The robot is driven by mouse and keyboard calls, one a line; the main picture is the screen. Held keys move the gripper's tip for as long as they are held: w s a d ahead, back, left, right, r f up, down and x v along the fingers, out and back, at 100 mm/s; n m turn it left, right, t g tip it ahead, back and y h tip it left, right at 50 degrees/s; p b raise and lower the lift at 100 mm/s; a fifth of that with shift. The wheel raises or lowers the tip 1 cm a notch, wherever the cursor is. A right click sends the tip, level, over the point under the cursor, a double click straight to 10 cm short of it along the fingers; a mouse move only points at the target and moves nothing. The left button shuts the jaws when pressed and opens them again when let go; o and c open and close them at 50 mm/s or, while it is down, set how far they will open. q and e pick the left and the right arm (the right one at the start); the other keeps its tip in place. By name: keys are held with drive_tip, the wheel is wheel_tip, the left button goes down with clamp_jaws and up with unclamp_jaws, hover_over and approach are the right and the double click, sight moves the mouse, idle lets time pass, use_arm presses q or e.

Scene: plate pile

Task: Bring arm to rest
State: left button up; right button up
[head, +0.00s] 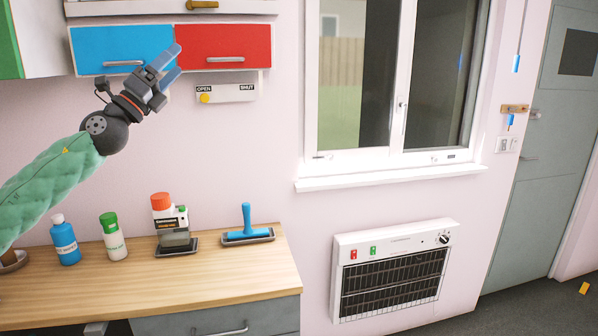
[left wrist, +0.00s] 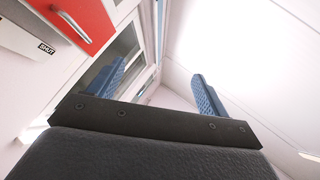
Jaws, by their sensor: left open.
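My left arm (head: 52,178), in a quilted green sleeve, comes in from the left in the head view and reaches up and to the right. My left gripper (head: 170,66) is raised in front of the blue drawer (head: 95,48) and the red drawer (head: 205,58). Its blue fingers are apart with nothing between them. In the left wrist view the two fingers of the gripper (left wrist: 158,90) stand wide apart, with wall and ceiling behind. The red drawer (left wrist: 80,15) shows at that view's upper left. My right gripper is in neither view.
A wooden counter (head: 220,283) holds a blue bottle (head: 65,242), a green-capped bottle (head: 113,240), an orange-capped container (head: 168,215) and a blue-handled tool (head: 247,225). An OPEN/SHUT panel (head: 232,92) hangs below the drawers. A heater (head: 392,268) is under the window (head: 400,80).

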use_arm(q)
drive_tip(key=w+a+f+n+t+y, duration=0.1)
drive_tip(key=a+f+n+y, duration=0.2)
drive_tip(key=f+n+y, duration=0.75)
drive_tip(key=w+a+f+n+t+y, duration=0.2)
drive_tip(key=f+n+y, duration=0.3)
drive_tip(key=n+y, duration=1.05)
drive_tip(key=s+d+f+n+g+h, duration=0.2)
drive_tip(key=f+g, duration=0.1)
drive_tip(key=f, duration=0.7)
drive_tip(key=s+d+f+n+g+h, duration=0.1)
drive_tip(key=s+f+n+g, duration=0.15)
drive_tip(key=f, duration=0.75)
drive_tip(key=s+d+f+n+g+h, duration=0.2)
drive_tip(key=s+f+g, duration=0.15)
drive_tip(key=f, duration=0.65)
drive_tip(key=s+d+f+n+g+h, duration=0.1)
drive_tip(key=s+d+f+g, duration=0.2)
drive_tip(key=s+f, duration=0.7)
drive_tip(key=s+d+f+n+g+h, duration=0.1)
drive_tip(key=s+d+f+g+h, duration=0.2)
drive_tip(key=s+f, duration=0.8)
drive_tip(key=s+d+f+n+g, duration=0.1)
drive_tip(key=s+d+f+g, duration=0.25)
drive_tip(key=s+f, duration=0.65)
drive_tip(key=s+d+f+g, duration=0.2)
drive_tip(key=s+f, duration=0.8)
drive_tip(key=shift+s+h, duration=0.3)
drive_tip(key=shift+h, duration=0.1)
